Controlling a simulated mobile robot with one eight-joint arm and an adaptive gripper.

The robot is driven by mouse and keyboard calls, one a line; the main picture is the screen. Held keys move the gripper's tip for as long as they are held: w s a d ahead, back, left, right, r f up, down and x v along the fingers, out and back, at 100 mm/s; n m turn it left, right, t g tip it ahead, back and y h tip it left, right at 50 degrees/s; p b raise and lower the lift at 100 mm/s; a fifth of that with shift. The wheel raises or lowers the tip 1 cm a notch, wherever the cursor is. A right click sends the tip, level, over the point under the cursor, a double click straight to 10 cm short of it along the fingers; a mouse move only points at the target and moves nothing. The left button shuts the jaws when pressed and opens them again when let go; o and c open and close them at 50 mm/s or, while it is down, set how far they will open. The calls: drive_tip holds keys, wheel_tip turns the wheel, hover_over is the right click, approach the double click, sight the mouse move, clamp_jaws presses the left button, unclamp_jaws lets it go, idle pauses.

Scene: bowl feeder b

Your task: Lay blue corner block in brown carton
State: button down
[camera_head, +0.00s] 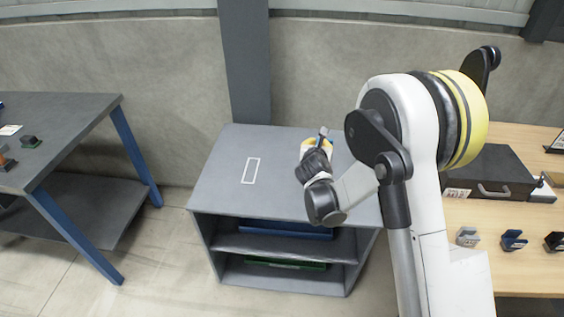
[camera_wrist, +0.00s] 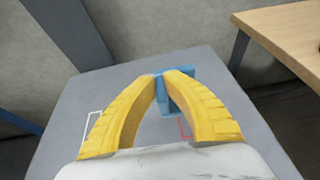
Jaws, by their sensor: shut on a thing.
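My gripper (camera_wrist: 163,76) is shut on a light-blue block (camera_wrist: 180,80), apparently the blue corner block. The block is held at the fingertips, with part of it hidden behind the yellow right finger. In the head view my gripper (camera_head: 320,143) is over the right part of a grey cabinet top (camera_head: 220,185), and a small bit of the blue block (camera_head: 323,131) shows beyond it. I cannot tell the exact gap between block and top. No brown carton can be made out in either view.
A white outline (camera_head: 251,171) marks the cabinet top; a red outline (camera_wrist: 185,127) shows below the block. The cabinet's shelves hold a blue tray (camera_head: 285,230) and a green one (camera_head: 285,263). The wooden table at right holds a dark case (camera_head: 488,172) and a darker blue piece (camera_head: 513,240).

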drive_tip(key=shift+n+y, duration=0.3)
drive_tip(key=shift+y, duration=0.2)
drive_tip(key=w+a+f+b, duration=0.1)
drive_tip(key=w+a+f, duration=0.1)
drive_tip(key=a+f, duration=0.2)
drive_tip(key=w+a+f+b, duration=0.2)
drive_tip(key=a+f, duration=0.2)
drive_tip(key=a, duration=0.2)
drive_tip(key=w+a+f+b, duration=0.1)
drive_tip(key=w+a+f, duration=0.1)
drive_tip(key=a+f, duration=0.2)
drive_tip(key=shift+a+f, duration=0.4)
drive_tip(key=shift+a, duration=0.3)
wheel_tip(320, 180, down, 4)
drive_tip(key=b, duration=0.2)
drive_tip(key=shift+b, duration=0.35)
drive_tip(key=shift+r, duration=0.1)
drive_tip(key=c, duration=1.5)
unclamp_jaws()
drive_tip(key=shift+c, duration=0.2)
